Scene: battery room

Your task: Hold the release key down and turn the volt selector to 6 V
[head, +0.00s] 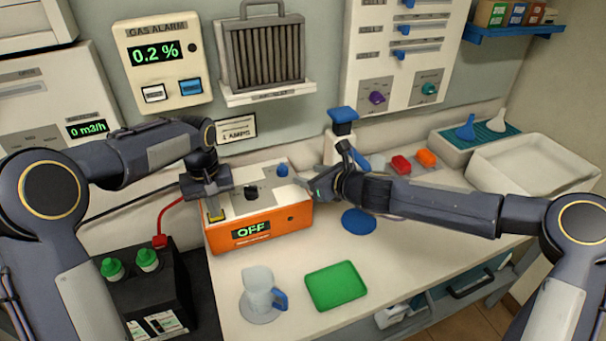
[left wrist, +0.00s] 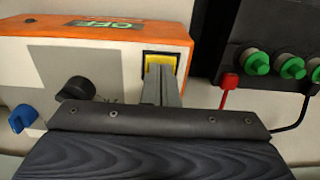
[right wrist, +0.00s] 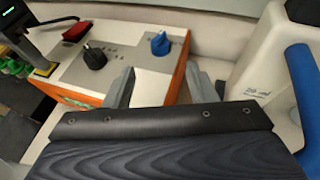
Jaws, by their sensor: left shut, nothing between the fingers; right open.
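The charger (head: 262,229) is an orange box with a pale top and a display reading OFF. A yellow key (left wrist: 162,63) in a black frame sits at one end of its top. My shut, empty left gripper (head: 214,207) has its fingertips at that key, apparently touching it; how far it is pressed I cannot tell. A black knob (head: 251,193) and a blue knob (head: 282,171) stand on the top; which is the volt selector I cannot read. My right gripper (right wrist: 157,85) is open beside the charger, with the blue knob (right wrist: 160,43) beyond its fingers, not touched.
A black battery (head: 150,285) with green caps and a red lead stands left of the charger. A clear jug (head: 258,290) and a green tray (head: 336,285) are in front. A white bottle with a blue top (head: 343,120) stands behind my right gripper.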

